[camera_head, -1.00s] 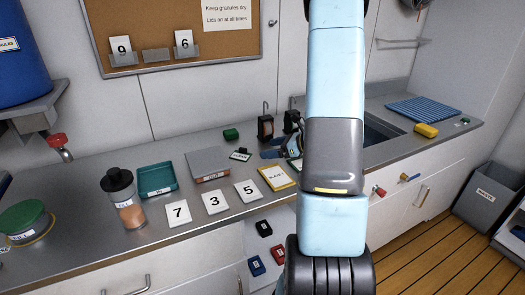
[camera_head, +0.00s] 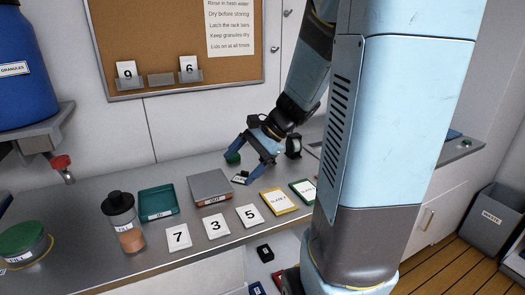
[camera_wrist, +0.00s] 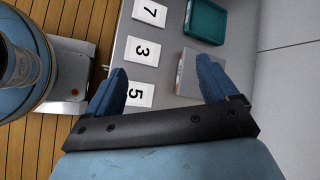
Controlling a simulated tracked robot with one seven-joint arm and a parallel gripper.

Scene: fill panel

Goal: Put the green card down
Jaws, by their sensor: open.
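The green card (camera_head: 303,190), with a white label face, lies flat on the metal counter (camera_head: 100,222), just right of the yellow card (camera_head: 279,201). My gripper (camera_head: 242,167) is to the left of and behind the green card, clear of it. The green card is not visible in the wrist view.
White cards numbered 7 (camera_head: 178,237), 3 (camera_head: 215,225) and 5 (camera_head: 250,216) lie along the front.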

